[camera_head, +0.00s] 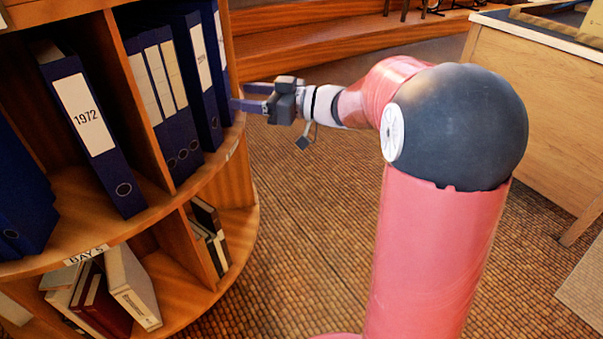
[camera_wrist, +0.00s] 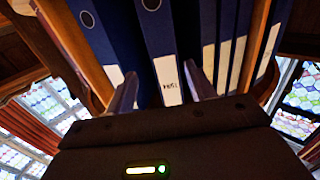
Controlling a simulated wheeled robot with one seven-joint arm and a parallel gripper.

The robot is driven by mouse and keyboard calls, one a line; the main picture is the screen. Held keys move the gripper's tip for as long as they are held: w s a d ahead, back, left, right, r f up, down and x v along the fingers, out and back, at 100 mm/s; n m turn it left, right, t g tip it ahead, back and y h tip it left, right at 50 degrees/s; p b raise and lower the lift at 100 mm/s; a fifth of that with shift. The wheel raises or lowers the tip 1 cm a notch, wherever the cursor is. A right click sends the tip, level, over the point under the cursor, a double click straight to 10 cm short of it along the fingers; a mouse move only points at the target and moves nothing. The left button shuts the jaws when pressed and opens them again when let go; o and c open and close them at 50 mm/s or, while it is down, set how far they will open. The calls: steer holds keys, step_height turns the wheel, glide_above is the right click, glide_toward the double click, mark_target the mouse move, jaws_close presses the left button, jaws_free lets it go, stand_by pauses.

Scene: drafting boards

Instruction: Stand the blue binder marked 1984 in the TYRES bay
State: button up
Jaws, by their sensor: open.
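My gripper (camera_head: 240,97) is open at the right edge of the round wooden shelf, its fingers pointing left towards the blue binders. In the wrist view, a blue binder (camera_wrist: 155,45) lies ahead between the two open fingers. Its white label carries small upside-down print that I cannot read surely, and I cannot tell whether the fingers reach around it. In the head view, a blue binder (camera_head: 196,65) with a year-like label, too small to read surely, stands left of my gripper. No TYRES sign is readable in either view.
A blue binder marked 1972 (camera_head: 92,130) leans in the bay to the left, past a wooden divider (camera_head: 135,95). A BAY 5 label (camera_head: 87,254) is on the shelf edge. A wooden desk (camera_head: 530,110) stands at right, with open floor between.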

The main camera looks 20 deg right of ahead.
steer(key=d+r+m+t+h, duration=0.5)
steer(key=d+m+t+h, duration=0.15)
steer(key=h, duration=0.35)
steer(key=s+d+f+m+g+h, duration=0.1)
steer(key=s+d+f+m+h, duration=0.25)
steer(key=s+h, duration=0.3)
steer(key=s+a+f+m+g, duration=0.1)
steer(key=s+f+g, duration=0.3)
steer(key=s, duration=0.7)
steer(key=s+a+f+g+y, duration=0.1)
steer(key=s+f+g, duration=0.4)
steer(key=s+f, duration=0.3)
steer(key=s, duration=0.4)
steer(key=shift+a+m, duration=0.2)
steer(key=shift+m, duration=0.2)
steer(key=shift+g, duration=0.25)
step_height(320, 180, up, 6)
steer(key=p, duration=0.6)
